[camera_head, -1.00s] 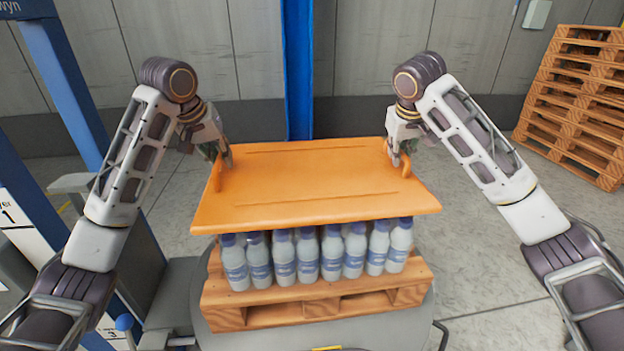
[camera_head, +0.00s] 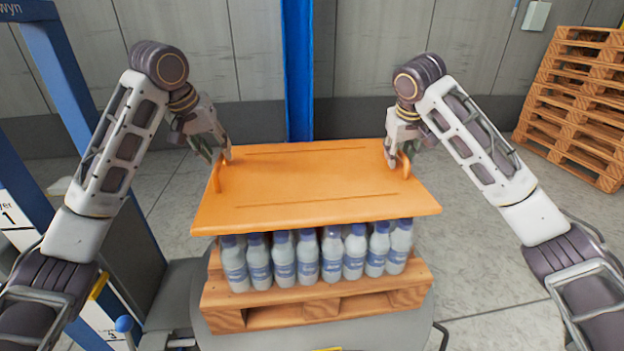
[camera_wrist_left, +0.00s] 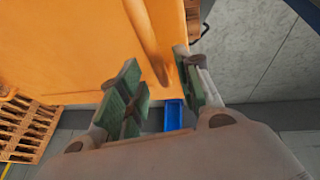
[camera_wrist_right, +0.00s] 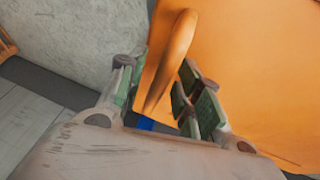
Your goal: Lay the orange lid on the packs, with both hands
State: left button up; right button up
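The orange lid (camera_head: 315,185) lies flat over the packs of white bottles with blue caps (camera_head: 308,258), and its front edge hangs just at the caps. It looks level. It has a raised orange handle at each end, the left one (camera_head: 216,178) and the right one (camera_head: 404,164). My left gripper (camera_wrist_left: 158,92) is open by the left handle, which shows beyond its fingertips in the left wrist view. My right gripper (camera_wrist_right: 158,92) is open, with the right handle between its parted fingers. Whether the lid touches every cap is hidden.
The bottles stand on a wooden pallet (camera_head: 228,318) on a round grey base. A blue frame (camera_head: 60,80) stands at the left. A stack of wooden pallets (camera_head: 575,100) stands at the right, by the grey wall. A blue post (camera_head: 298,70) rises behind the lid.

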pick_arm(q)
jog(key=v, duration=0.8)
jog(key=shift+s+r, duration=0.2)
jog(key=shift+r, duration=0.1)
pick_arm(e)
jog(key=shift+r, duration=0.2)
dwell(0.4)
jog(key=v, duration=1.1)
jog(key=shift+s+r, duration=0.2)
dwell(0.7)
dwell(0.5)
